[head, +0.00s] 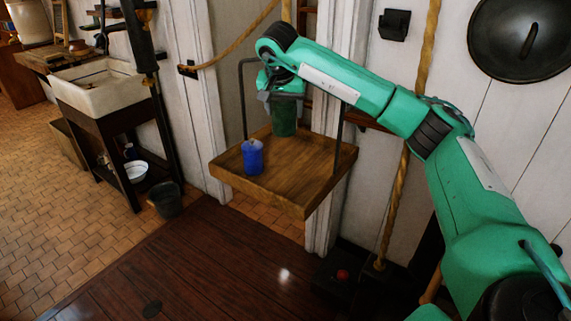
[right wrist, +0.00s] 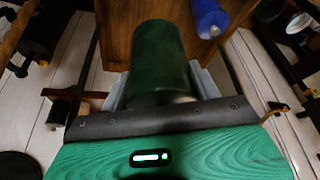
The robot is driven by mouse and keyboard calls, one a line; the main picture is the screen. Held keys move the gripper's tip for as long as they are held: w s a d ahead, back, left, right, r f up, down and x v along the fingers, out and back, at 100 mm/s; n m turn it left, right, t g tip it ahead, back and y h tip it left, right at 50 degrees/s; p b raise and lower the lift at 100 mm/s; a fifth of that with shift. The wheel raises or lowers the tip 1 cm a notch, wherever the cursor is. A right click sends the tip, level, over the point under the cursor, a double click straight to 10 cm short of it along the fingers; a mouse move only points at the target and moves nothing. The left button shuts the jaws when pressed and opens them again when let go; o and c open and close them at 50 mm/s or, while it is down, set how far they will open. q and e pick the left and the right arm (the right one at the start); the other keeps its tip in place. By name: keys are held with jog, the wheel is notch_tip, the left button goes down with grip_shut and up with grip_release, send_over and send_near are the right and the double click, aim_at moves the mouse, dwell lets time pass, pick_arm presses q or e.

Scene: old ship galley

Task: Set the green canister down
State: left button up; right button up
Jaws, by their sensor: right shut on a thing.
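The dark green canister (head: 284,119) is upright at the back of a hanging wooden tray (head: 306,203). In the right wrist view the canister (right wrist: 158,58) fills the space between the fingers. My right gripper (head: 283,97) is shut on it from above. The canister's base looks to be at the tray's surface, but I cannot tell whether it touches. My left gripper is not in view.
A blue canister (head: 253,158) stands on the tray, left of and in front of the green one. Dark metal rods (head: 243,100) rise at the tray's sides. Ropes (head: 397,190) hang near the white wall. The tray's front right is bare. A sink (head: 95,88) stands far left.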

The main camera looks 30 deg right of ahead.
jog(key=shift+w+d+f, duration=0.1)
jog(key=shift+d+f, duration=0.35)
jog(key=shift+d, duration=0.35)
jog(key=shift+f+p, duration=2)
jog(key=shift+f, duration=7.45)
jog(key=shift+f, duration=0.1)
jog(key=o, duration=1.3)
